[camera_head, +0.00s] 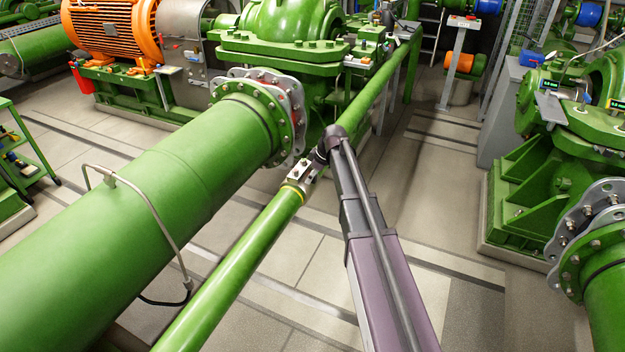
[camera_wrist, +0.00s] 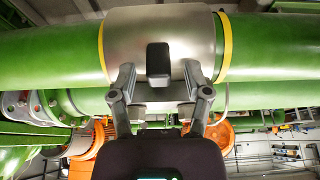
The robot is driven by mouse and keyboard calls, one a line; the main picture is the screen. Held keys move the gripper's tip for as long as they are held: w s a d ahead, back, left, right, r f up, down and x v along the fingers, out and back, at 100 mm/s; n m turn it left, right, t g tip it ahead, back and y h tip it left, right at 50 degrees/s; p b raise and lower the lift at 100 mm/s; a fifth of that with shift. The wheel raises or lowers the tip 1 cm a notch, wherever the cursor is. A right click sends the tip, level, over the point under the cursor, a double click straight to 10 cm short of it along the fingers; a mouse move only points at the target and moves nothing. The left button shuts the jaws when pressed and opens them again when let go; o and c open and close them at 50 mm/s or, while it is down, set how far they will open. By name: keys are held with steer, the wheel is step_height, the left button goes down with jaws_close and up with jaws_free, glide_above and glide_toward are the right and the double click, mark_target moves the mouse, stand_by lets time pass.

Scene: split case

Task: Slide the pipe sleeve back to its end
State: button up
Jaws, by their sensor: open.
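The pipe sleeve (camera_wrist: 160,24) is a silvery metal collar around a thin green pipe (camera_head: 240,262). Yellow bands show at both of its ends in the wrist view, and a dark block (camera_wrist: 158,60) sits on its face. In the head view the sleeve (camera_head: 303,171) is small and partly hidden by my arm, with one yellow band (camera_head: 293,188) at its near end. My gripper (camera_wrist: 158,82) is open, its two fingers on either side of the dark block in the picture. I cannot tell whether they touch the sleeve.
A thick green pipe (camera_head: 150,200) with a bolted grey flange (camera_head: 285,110) runs close by on the left. A bent metal rod (camera_head: 150,207) stands over it. Green pump machinery (camera_head: 285,40) is behind, another pump (camera_head: 545,170) at the right. The tiled floor between is clear.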

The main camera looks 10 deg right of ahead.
mark_target(301, 192)
steer(key=shift+f, duration=0.1)
jaws_close()
steer(key=shift+s+a, duration=0.95)
steer(key=shift+s, duration=0.35)
steer(key=shift+s+a, duration=0.95)
steer(key=shift+s, duration=0.3)
jaws_free()
steer(key=shift+w, duration=0.1)
steer(key=shift+w+d, duration=0.1)
steer(key=shift+d, duration=0.05)
